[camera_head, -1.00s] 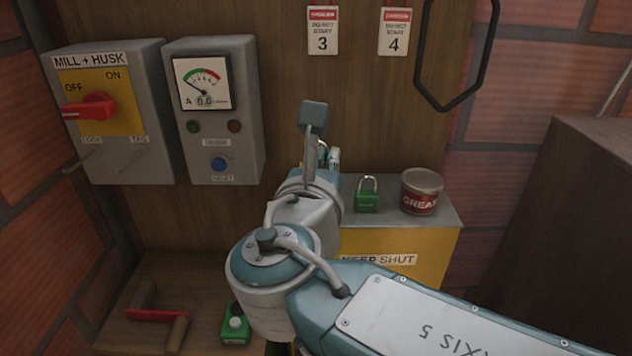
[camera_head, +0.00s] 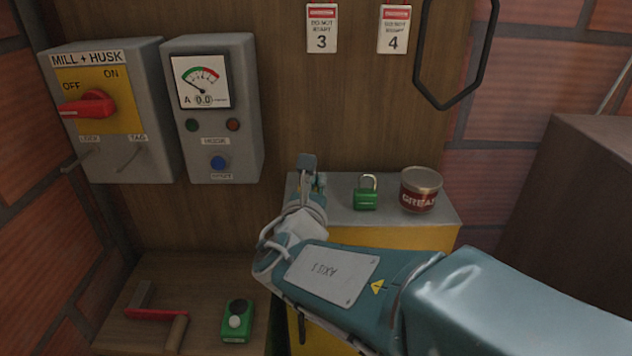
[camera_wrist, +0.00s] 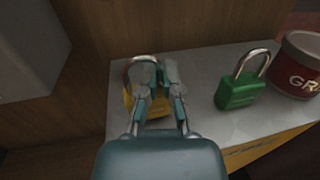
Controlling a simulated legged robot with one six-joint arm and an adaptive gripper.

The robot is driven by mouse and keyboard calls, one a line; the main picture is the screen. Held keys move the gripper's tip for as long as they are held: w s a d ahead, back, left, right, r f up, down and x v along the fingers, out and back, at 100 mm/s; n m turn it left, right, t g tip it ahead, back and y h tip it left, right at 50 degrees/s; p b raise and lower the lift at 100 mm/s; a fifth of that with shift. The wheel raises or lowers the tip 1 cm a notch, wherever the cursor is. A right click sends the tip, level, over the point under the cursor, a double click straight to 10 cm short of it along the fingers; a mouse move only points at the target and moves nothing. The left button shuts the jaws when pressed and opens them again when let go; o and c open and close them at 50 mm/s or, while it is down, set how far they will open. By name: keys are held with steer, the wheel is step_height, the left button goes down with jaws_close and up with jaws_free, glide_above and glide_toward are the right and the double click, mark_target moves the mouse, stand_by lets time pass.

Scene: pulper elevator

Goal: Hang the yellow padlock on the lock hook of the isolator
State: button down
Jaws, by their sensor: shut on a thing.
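The yellow padlock (camera_wrist: 133,101) with a steel shackle is between the fingers of my gripper (camera_wrist: 158,72) in the wrist view, at the left end of the grey cabinet top. My gripper is shut on it; the fingers cover much of its body. In the head view my gripper (camera_head: 318,182) is at the cabinet's left end, and my arm hides the padlock. The isolator (camera_head: 108,112) is the grey MILL + HUSK box at upper left, with a red handle (camera_head: 88,104). Its lock hook (camera_head: 82,160) sticks out below the LOCK label, apart from my gripper.
A green padlock (camera_head: 366,193) and a grease tin (camera_head: 421,190) stand right of my gripper on the cabinet top (camera_head: 395,216). A meter box (camera_head: 215,110) stands beside the isolator. A tag hook (camera_head: 130,158) sticks out near the lock hook. A low shelf (camera_head: 200,275) holds tools and a green device.

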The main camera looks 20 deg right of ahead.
steer(key=shift+f, duration=0.25)
steer(key=c, duration=0.8)
jaws_free()
